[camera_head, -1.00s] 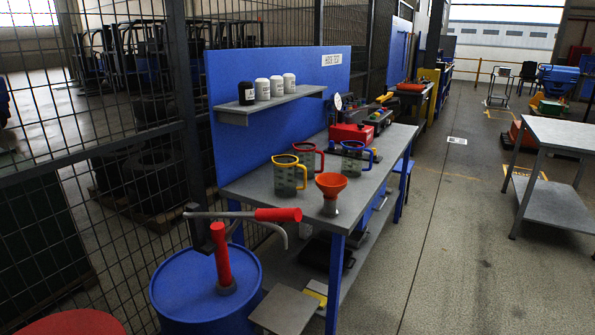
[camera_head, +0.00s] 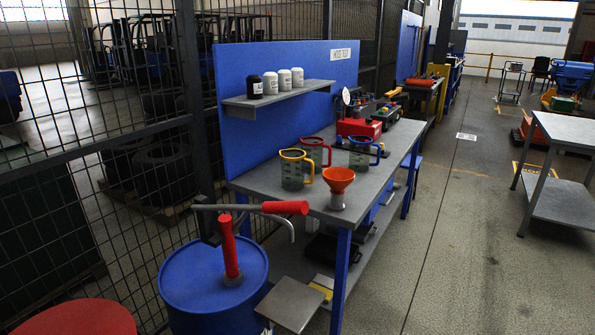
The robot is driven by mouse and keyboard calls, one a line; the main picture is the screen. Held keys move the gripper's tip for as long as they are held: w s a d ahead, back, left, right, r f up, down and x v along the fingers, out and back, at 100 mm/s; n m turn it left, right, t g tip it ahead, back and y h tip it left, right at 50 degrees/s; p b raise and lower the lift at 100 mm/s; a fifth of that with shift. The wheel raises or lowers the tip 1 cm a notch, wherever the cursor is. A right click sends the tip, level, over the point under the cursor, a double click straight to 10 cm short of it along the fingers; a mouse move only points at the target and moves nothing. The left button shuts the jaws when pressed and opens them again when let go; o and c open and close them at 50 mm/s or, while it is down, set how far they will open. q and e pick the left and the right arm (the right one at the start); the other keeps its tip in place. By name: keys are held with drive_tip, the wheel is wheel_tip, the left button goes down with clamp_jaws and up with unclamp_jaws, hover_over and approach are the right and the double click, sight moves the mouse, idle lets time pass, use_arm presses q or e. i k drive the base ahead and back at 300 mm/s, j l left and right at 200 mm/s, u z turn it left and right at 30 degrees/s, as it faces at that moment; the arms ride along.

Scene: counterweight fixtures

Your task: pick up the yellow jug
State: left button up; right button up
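The yellow jug (camera_head: 292,171) is a clear measuring jug with a yellow rim and handle. It stands upright on the grey workbench (camera_head: 330,207), near its front left. Its handle points to the right. A red-rimmed jug (camera_head: 313,151) stands just behind it and a blue-rimmed jug (camera_head: 359,153) stands farther right. Neither of my grippers shows in the head view.
A blue drum (camera_head: 190,290) with a red-handled pump (camera_head: 230,250) stands in front of the bench's left end. A shelf (camera_head: 268,97) with several small bottles hangs above the bench. A grey table (camera_head: 565,130) stands at right. The floor between is clear.

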sight(293, 160)
drive_tip(key=i+l+u, duration=0.1)
drive_tip(key=u, duration=0.8)
drive_tip(key=i+l+u, duration=0.25)
drive_tip(key=l+u, duration=0.2)
drive_tip(key=l, duration=0.25)
drive_tip(key=i+l+u, duration=0.1)
drive_tip(key=l+u, duration=0.15)
drive_tip(key=l, duration=0.15)
drive_tip(key=i+l+u, duration=0.2)
drive_tip(key=l, duration=0.2)
drive_tip(key=k+j, duration=0.05)
drive_tip(key=k, duration=0.05)
